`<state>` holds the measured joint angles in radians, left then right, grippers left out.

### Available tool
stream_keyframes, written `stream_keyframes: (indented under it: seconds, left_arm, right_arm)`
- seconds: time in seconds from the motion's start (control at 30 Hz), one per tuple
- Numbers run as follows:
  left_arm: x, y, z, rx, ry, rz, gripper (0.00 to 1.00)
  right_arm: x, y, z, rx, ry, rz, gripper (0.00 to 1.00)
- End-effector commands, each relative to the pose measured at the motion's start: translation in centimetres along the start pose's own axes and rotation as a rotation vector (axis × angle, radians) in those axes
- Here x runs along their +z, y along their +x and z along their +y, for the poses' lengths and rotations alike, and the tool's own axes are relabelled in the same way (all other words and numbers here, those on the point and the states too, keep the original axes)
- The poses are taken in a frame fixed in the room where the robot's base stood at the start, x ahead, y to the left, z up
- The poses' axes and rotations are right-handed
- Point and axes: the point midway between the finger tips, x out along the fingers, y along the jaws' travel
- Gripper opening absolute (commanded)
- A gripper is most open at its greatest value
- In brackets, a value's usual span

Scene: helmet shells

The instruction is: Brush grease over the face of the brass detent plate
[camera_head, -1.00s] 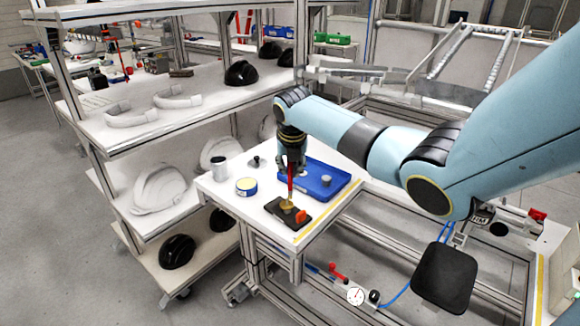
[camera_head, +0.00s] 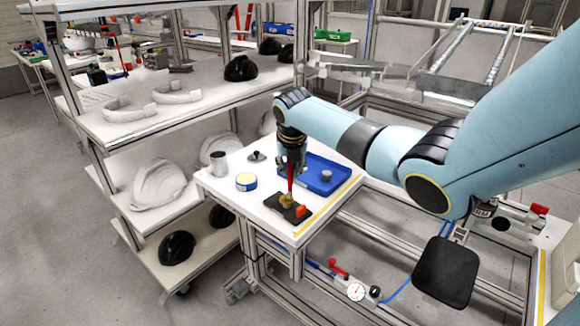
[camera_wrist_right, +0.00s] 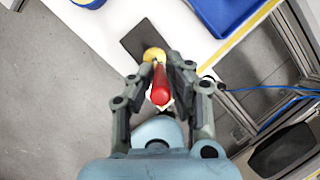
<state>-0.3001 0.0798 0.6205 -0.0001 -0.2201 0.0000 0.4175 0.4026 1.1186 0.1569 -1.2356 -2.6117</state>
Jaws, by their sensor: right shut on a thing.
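My right gripper (camera_head: 291,167) is shut on the red handle of a brush (camera_head: 290,181). It hangs nearly upright over the near part of the white table. In the right wrist view the red handle (camera_wrist_right: 160,88) sits between the two fingers (camera_wrist_right: 160,75). The brass detent plate (camera_head: 286,198) is a small yellowish piece on a flat dark base (camera_head: 274,207); it also shows in the wrist view (camera_wrist_right: 154,54). The brush's lower end is at the brass plate, partly hidden; I cannot tell whether it touches. My left gripper is not in view.
On the white table (camera_head: 222,188) stand a yellow-and-blue tin (camera_head: 246,181), a grey metal cup (camera_head: 218,164), a dark knobbed part (camera_head: 256,156) and a blue tray (camera_head: 338,181). A shelf with helmet shells (camera_head: 158,187) stands left.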

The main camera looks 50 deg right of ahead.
Motion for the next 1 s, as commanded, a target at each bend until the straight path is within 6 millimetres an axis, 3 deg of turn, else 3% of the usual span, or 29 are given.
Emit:
stream_keyframes:
  seconds: [0.43, 1.0]
  left_arm:
    - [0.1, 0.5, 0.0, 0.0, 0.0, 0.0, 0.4]
    - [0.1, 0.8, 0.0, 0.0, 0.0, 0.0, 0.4]
  right_arm:
    - [-0.3, 0.7, 0.0, 0.0, 0.0, 0.0, 0.0]
    - [0.9, 1.1, -0.4, 0.001, 0.001, -0.001, 0.0]
